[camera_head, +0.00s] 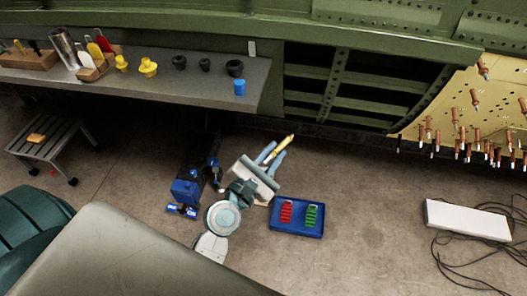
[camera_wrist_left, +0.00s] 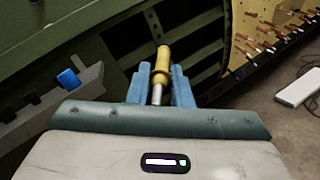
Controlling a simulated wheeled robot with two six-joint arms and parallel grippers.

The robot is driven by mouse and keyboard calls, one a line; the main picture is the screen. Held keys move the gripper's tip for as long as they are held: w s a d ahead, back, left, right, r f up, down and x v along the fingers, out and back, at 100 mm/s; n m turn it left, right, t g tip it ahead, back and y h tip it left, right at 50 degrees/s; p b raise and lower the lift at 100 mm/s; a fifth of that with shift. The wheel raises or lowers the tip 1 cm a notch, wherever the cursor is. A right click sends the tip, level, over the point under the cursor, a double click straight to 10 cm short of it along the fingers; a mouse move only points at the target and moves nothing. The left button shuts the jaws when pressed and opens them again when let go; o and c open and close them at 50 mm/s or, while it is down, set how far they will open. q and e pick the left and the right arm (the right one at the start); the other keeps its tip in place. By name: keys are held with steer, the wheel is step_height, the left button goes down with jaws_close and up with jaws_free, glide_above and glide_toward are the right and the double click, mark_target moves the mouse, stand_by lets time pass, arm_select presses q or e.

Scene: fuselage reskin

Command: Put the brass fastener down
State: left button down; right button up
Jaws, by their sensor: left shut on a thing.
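The brass fastener (camera_head: 279,147) is a yellow, stepped cylinder with a silver shank. My left gripper (camera_head: 273,154) is shut on it, with its two light-blue fingers on either side. In the left wrist view the brass fastener (camera_wrist_left: 161,68) stands up between the fingers of the left gripper (camera_wrist_left: 161,84), its yellow end pointing away from the palm and its silver shank nearer the palm. In the head view the fastener appears above the floor, clear of the bench. My right gripper is not in view.
A blue tray (camera_head: 297,231) with red and green pieces lies right of my left arm. A grey bench (camera_head: 200,90) at upper left carries yellow and black parts and a blue cylinder (camera_head: 239,88). A yellow skin panel (camera_head: 450,103) with copper-coloured fasteners, a white box (camera_head: 467,220) and cables are at right.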

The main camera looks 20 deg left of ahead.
arm_select(q)
steer(key=w+d+r+m+g+h, duration=0.2)
steer(key=w+d+m+g+h, duration=0.25)
steer(key=d+h, duration=0.2)
steer(key=w+d+r+m+g+h, duration=0.3)
steer(key=d+m+g+h, duration=0.25)
steer(key=d, duration=0.25)
steer(key=a+f+n+t+y, duration=0.2)
steer(key=a+f+n+t, duration=0.1)
steer(key=a+f+t, duration=0.3)
steer(key=s+a+n+t+y, duration=0.4)
steer(key=s+a+n+y, duration=0.5)
steer(key=a+y, duration=0.2)
steer(key=shift+a+y, duration=0.35)
steer(key=shift+y, duration=0.95)
